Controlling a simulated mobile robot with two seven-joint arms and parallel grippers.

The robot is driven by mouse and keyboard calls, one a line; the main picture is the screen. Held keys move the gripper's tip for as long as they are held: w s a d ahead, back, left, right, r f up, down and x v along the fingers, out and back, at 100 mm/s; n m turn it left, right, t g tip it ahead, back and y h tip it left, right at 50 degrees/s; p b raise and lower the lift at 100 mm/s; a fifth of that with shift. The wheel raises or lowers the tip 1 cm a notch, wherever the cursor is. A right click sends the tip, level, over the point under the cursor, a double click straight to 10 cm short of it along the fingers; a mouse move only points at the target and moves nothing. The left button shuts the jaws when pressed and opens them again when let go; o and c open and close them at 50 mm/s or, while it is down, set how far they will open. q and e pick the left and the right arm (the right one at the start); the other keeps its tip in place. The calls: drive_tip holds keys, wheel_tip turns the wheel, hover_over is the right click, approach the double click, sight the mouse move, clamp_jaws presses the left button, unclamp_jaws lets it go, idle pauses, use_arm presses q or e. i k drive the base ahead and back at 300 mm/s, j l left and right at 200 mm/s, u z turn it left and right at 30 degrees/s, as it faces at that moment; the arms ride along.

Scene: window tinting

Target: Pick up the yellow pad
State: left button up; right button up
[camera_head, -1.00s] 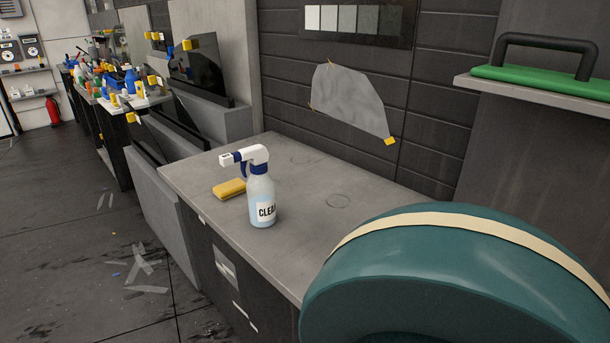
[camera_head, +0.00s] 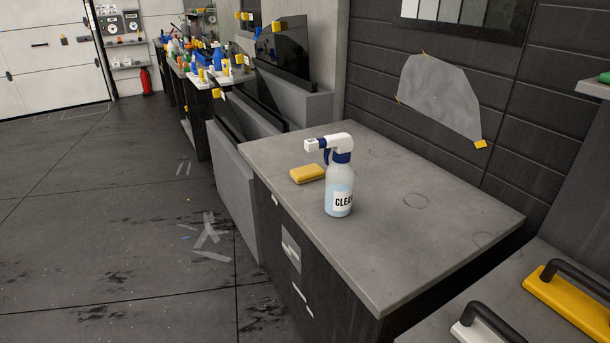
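The yellow pad (camera_head: 307,174) lies flat on the grey-topped cabinet (camera_head: 400,245), near its left edge. A spray bottle (camera_head: 340,190) with a white and blue head and a label starting "CLEA" stands upright just right of the pad and nearer to me. The bottle's nozzle points left, above the pad. Neither of my grippers shows in the head view.
A lower surface at the bottom right holds a yellow tool (camera_head: 572,306) and a white tool (camera_head: 478,330) with black handles. Dark glass panels (camera_head: 284,52) and a cluttered bench stand behind. The floor (camera_head: 120,220) at the left is open, with scattered tape strips.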

sight(302, 174)
drive_tip(key=i+j, duration=1.5)
drive_tip(key=j, duration=0.15)
drive_tip(key=i+j+z, duration=0.1)
drive_tip(key=z, duration=0.3)
drive_tip(key=i+j+z, duration=0.1)
drive_tip(key=z, duration=0.3)
drive_tip(key=j+z, duration=0.4)
drive_tip(key=i+l+z, duration=0.1)
drive_tip(key=z, duration=1.2)
